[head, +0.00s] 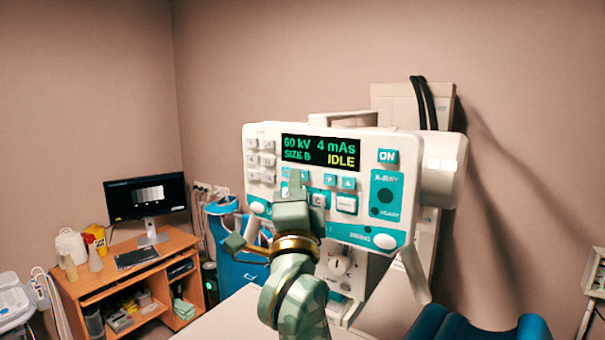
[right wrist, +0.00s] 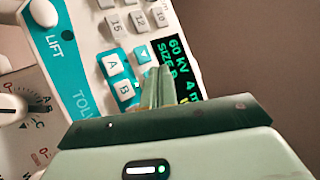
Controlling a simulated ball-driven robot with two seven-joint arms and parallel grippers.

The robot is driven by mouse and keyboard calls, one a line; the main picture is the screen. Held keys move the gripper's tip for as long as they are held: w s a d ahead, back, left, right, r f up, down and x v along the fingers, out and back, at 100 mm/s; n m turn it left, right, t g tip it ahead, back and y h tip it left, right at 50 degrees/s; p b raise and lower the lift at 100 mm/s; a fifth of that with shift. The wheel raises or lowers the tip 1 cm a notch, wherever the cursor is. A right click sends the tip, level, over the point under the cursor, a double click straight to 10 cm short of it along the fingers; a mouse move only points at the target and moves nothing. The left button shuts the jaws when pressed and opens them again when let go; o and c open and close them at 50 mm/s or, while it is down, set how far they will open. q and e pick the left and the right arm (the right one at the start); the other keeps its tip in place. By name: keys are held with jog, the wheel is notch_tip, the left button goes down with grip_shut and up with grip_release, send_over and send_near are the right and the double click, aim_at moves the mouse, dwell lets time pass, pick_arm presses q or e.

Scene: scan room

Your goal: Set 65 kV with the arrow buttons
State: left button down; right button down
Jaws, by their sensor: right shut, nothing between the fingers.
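The white and teal control panel (head: 262,212) faces me. Its dark display (head: 321,151) reads 60 kV, 4 mAs, SIZE B and IDLE. Two teal arrow buttons (head: 339,182) show under the mAs side. My right gripper (head: 296,180) is shut and empty, its fingertips in front of the panel just below the kV reading, hiding the buttons behind it. In the right wrist view a down arrow button (right wrist: 142,53) shows beside the tips of my right gripper (right wrist: 158,76). Whether the tips touch the panel I cannot tell. My left gripper is not in view.
The panel also carries an ON button (head: 388,156), grey number keys (head: 260,160) and A and B keys (right wrist: 117,76). A wooden desk (head: 125,262) with a monitor (head: 147,197) stands at the left. A blue padded seat (head: 470,328) is at the lower right.

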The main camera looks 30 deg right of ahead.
jog(key=shift+w+d+p, duration=0.15)
jog(key=shift+d+p, duration=0.15)
dwell(0.6)
jog(key=shift+a, duration=0.15)
jog(key=shift+s+a, duration=0.35)
jog(key=shift+a, duration=0.25)
jog(key=a, duration=0.1)
jog(key=s+a, duration=0.1)
jog(key=a, duration=0.1)
jog(key=s+a+p, duration=0.1)
jog(key=shift+a, duration=0.3)
dwell(0.3)
jog(key=shift+f, duration=0.1)
dwell(0.7)
